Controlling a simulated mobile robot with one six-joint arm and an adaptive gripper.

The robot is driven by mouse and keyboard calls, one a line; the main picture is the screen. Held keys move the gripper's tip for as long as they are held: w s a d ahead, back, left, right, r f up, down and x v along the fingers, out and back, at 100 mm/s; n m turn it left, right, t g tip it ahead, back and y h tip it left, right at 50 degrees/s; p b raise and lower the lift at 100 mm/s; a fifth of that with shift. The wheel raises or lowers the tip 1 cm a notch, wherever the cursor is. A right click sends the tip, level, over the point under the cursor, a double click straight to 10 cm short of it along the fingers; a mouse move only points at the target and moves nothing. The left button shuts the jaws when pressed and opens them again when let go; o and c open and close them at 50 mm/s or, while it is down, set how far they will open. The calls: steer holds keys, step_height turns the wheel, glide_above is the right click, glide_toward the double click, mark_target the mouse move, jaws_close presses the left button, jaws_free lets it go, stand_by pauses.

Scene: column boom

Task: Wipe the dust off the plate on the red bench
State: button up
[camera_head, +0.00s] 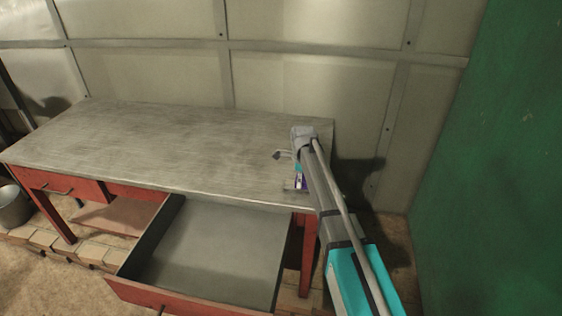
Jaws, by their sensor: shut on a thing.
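The red bench (135,132) has a scratched grey top and stands against the wall. My arm reaches in from the lower right to the right end of the bench top. My gripper (298,174) is low over the front right corner, mostly hidden by my arm. It is shut on a small purple and white thing (301,184), which I see only in part. I cannot tell whether that thing touches the bench top. I cannot make out the plate or any dust; my arm covers part of that corner.
An open, empty drawer (215,245) juts out below the bench's front right side. A closed drawer (62,188) is at the left. A metal bucket (12,207) stands at the far left. A green wall (490,160) is at the right. Most of the bench top is bare.

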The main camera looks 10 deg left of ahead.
mark_target(291, 184)
steer(key=shift+d, duration=0.65)
steer(key=shift+a, duration=2.35)
steer(key=shift+a+r+p, duration=0.2)
steer(key=shift+a, duration=0.55)
steer(key=shift+a+r+p, duration=0.2)
steer(key=shift+a, duration=0.55)
step_height(291, 184, up, 7)
steer(key=p, duration=0.6)
steer(key=shift+f+p, duration=0.15)
steer(key=shift+p, duration=0.15)
steer(key=shift+f, duration=0.15)
steer(key=shift+d+f+b, duration=0.1)
steer(key=shift+f+b, duration=2.8)
steer(key=shift+b, duration=0.15)
steer(key=shift+f+b, duration=1)
